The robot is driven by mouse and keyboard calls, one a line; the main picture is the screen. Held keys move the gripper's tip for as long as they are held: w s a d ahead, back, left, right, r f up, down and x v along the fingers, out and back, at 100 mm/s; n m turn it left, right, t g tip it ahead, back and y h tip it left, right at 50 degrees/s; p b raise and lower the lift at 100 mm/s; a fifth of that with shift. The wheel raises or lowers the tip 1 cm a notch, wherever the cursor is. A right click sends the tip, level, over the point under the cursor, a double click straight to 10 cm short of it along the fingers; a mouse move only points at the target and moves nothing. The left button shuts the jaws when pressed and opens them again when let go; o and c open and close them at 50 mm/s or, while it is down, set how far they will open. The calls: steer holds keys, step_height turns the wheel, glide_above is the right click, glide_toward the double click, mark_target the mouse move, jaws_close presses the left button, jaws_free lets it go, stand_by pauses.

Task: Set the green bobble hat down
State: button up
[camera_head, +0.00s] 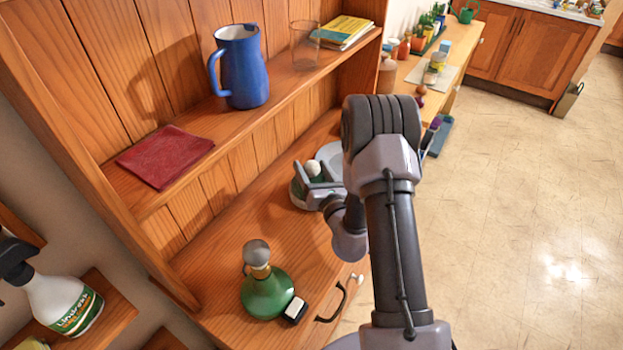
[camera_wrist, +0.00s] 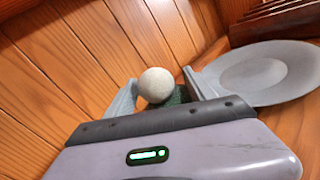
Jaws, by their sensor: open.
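The green bobble hat (camera_head: 299,189) is at the back of the dresser's lower worktop. Its white bobble shows between the fingers of my gripper (camera_head: 316,173), and most of the green part is hidden behind the gripper. In the wrist view the bobble (camera_wrist: 157,85) stands between my fingertips (camera_wrist: 161,82), with a bit of green knit behind it. The jaws are open on either side of the hat. It seems to rest on the wood, but its underside is hidden.
A grey plate (camera_wrist: 255,75) lies close right of the hat. A green bottle (camera_head: 267,292) stands at the worktop's front left. The shelf above holds a red cloth (camera_head: 165,156), blue jug (camera_head: 241,75), glass (camera_head: 305,45) and books (camera_head: 343,32). Wood between bottle and hat is clear.

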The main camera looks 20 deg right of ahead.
steer(key=shift+s+a+r, duration=0.15)
steer(key=shift+s+r, duration=0.05)
steer(key=shift+s, duration=0.2)
steer(key=shift+c, duration=0.3)
steer(key=shift+s+a, duration=0.1)
steer(key=c, duration=0.7)
jaws_close()
